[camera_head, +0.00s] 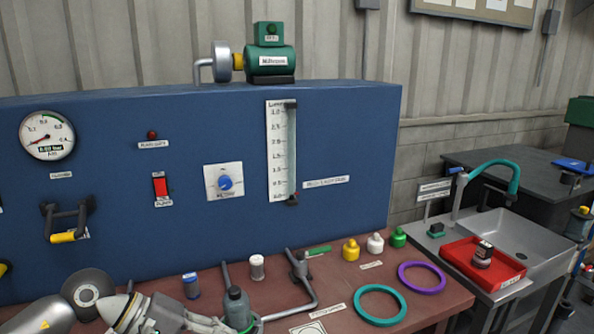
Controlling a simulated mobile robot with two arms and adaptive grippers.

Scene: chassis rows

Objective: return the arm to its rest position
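My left arm enters at the bottom left, low over the front of the reddish-brown bench. My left gripper (205,324) points right, its fingers partly cut off by the lower picture edge. My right arm and gripper are not in view.
A blue panel (110,195) with a gauge (47,136) stands behind the bench (440,300).

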